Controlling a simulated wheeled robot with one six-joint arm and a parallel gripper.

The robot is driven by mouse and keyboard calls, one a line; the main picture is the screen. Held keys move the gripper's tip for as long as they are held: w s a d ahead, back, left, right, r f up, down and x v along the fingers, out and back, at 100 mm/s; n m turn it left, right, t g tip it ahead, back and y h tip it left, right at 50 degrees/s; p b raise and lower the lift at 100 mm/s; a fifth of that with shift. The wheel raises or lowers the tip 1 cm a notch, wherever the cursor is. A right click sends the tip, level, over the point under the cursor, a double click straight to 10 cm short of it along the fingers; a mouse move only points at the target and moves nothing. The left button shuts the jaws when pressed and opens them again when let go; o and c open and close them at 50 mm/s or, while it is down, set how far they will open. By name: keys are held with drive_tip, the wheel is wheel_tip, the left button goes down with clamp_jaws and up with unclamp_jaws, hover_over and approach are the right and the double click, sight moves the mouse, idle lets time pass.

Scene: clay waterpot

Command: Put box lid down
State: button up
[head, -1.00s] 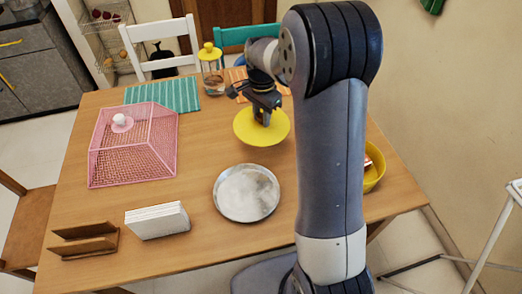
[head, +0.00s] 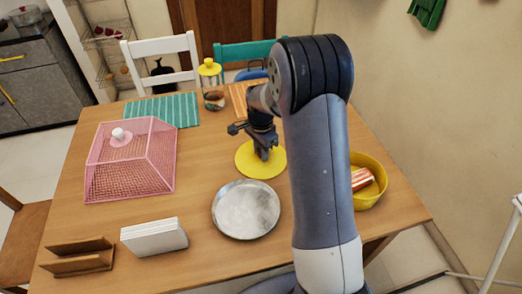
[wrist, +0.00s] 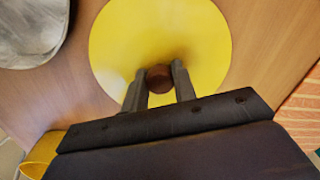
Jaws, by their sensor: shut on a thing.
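The round, flat yellow box lid (head: 247,168) is at the middle of the table, just behind the metal plate. It also fills the upper middle of the wrist view (wrist: 160,28). My gripper (head: 264,154) is above it, pointing down, with its fingers closed around the lid's brown knob (wrist: 159,79). The lid looks level and at or very near the tabletop; I cannot tell whether it touches. The open yellow box (head: 372,197) stands at the table's right side, partly behind my arm, with a red-and-white packet (head: 361,179) in it.
A grey metal plate (head: 246,210) lies just in front of the lid. A pink mesh cover (head: 131,170), napkins (head: 154,237) and a wooden holder (head: 77,257) are to the left. A yellow-topped jar (head: 212,82) and an orange mat (head: 246,101) are behind.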

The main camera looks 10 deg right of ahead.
drive_tip(key=shift+r, duration=0.1)
drive_tip(key=o, duration=1)
wheel_tip(320, 180, up, 12)
drive_tip(key=shift+p, duration=0.3)
